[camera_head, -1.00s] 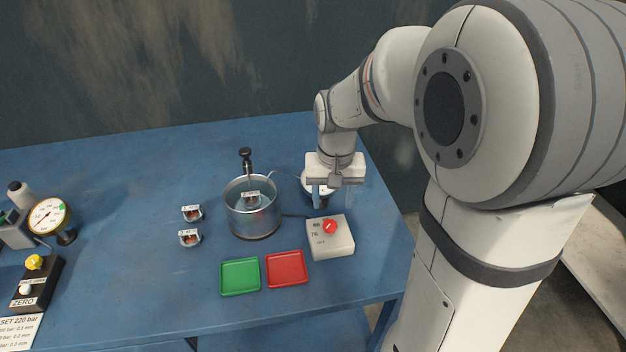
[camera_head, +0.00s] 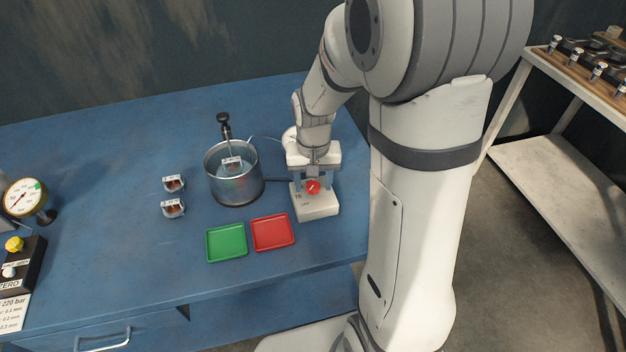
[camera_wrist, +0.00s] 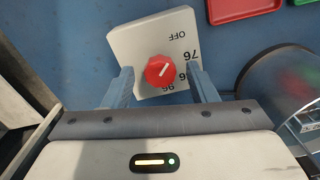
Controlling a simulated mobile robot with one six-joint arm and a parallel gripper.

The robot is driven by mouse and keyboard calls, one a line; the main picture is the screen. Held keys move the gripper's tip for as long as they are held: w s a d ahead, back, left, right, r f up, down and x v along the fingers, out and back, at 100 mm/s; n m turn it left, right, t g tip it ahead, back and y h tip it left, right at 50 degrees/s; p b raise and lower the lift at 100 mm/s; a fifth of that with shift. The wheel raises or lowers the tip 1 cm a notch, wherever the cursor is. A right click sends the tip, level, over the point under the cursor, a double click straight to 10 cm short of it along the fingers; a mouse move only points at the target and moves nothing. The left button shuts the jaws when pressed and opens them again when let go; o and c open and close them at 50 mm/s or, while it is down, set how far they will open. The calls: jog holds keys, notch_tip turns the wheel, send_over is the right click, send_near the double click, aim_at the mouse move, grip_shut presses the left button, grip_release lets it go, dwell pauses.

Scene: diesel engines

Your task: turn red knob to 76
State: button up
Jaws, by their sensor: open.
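The red knob (camera_head: 313,187) sits on a white control box (camera_head: 318,208) at the right of the blue table. In the wrist view the knob (camera_wrist: 159,70) has a white pointer line slanting up and right. The box face (camera_wrist: 130,45) shows OFF, 76 and further numbers, partly hidden by a finger and the knob. The pointer seems to lie between OFF and 76; I cannot tell exactly. My gripper (camera_head: 313,181) is open, pointing down, with one finger on each side of the knob. A gap shows between each finger and the knob in the wrist view (camera_wrist: 160,69).
A metal pot (camera_head: 236,184) with a part in it stands left of the box. A green tray (camera_head: 227,258) and a red tray (camera_head: 273,248) lie in front. Two small labelled parts, a dial gauge (camera_head: 25,197) and a ZERO box (camera_head: 22,262) are further left.

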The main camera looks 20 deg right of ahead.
jog(key=c, duration=1)
jog(key=shift+o, duration=0.2)
jog(key=shift+m, duration=0.3)
jog(key=m, duration=0.3)
jog(key=shift+m, duration=0.4)
jog(key=m, duration=0.4)
jog(key=shift+b, duration=0.4)
jog(key=shift+m, duration=0.3)
jog(key=o, duration=1)
jog(key=shift+c, duration=0.2)
